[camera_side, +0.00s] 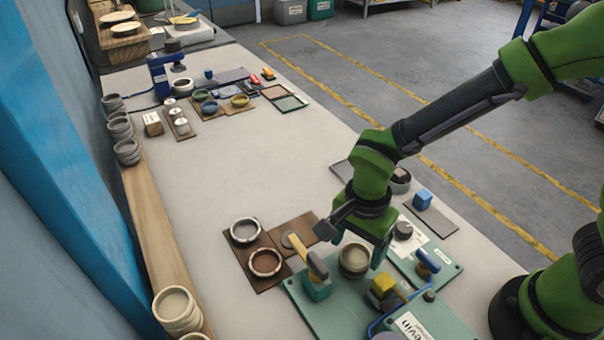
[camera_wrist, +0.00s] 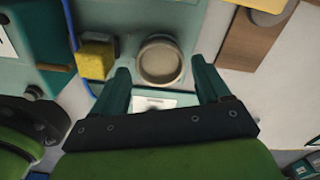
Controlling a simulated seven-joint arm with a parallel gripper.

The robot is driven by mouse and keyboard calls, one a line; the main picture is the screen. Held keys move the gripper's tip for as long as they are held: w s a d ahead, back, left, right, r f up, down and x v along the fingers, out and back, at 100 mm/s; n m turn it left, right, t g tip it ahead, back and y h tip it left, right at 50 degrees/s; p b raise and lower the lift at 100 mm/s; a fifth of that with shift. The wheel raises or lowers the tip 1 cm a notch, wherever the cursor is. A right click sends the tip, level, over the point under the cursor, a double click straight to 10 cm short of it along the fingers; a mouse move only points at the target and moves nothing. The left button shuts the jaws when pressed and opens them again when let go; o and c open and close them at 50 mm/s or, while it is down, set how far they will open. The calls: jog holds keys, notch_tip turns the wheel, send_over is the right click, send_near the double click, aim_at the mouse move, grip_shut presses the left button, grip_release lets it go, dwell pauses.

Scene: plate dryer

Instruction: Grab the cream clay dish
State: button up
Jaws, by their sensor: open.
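The cream clay dish (camera_side: 354,260) is small and round with a pale rim. It sits on a green board (camera_side: 330,317) and appears upright. It also shows in the wrist view (camera_wrist: 160,60), at the top centre. My gripper (camera_side: 357,250) points down over the dish in the side view. In the wrist view my gripper (camera_wrist: 162,68) is open and empty, with a dark green fingertip to each side of the dish's near edge. I cannot tell whether either finger touches it. A finger hides a little of the dish in the side view.
A yellow block (camera_wrist: 96,60) stands close left of the dish. A wooden-handled tool (camera_side: 309,259) stands by a green block (camera_side: 318,290). Two other dishes, one greyish (camera_side: 244,230) and one reddish-brown (camera_side: 265,263), sit on brown boards. The middle of the table (camera_side: 250,160) is clear.

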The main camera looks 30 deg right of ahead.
jog(key=shift+f, duration=0.9)
jog(key=shift+c, duration=0.2)
jog(key=c, duration=0.8)
jog(key=shift+r, duration=0.1)
